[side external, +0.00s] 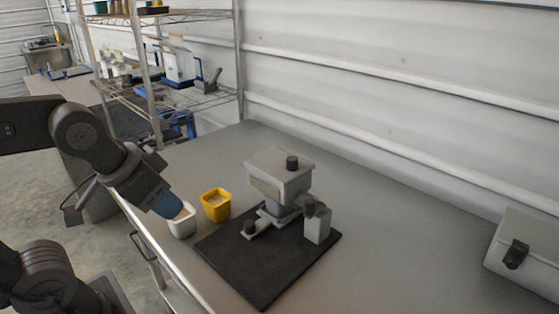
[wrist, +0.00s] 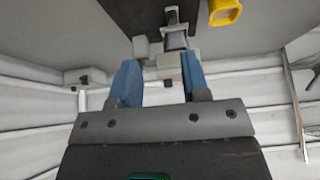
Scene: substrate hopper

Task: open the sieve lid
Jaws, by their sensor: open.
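The grey hopper (side external: 278,188) stands on a black base plate (side external: 262,284). Its flat, pale grey lid (side external: 270,159) lies on top, with a black knob (side external: 292,163) standing up from it. The lid looks closed. In the wrist view the hopper (wrist: 168,61) shows beyond and between the fingers, partly covered by them. My gripper (side external: 168,207) has blue fingers and is to the left of the hopper, apart from the lid and knob. In the wrist view my gripper (wrist: 160,76) is open with nothing between its fingertips.
A white cup (side external: 182,227) is right by my fingertips in the side view. A yellow cup (side external: 216,205) stands between it and the hopper. A grey block (side external: 317,226) stands on the base plate. A grey box (side external: 525,252) sits at the far right. The bench between is clear.

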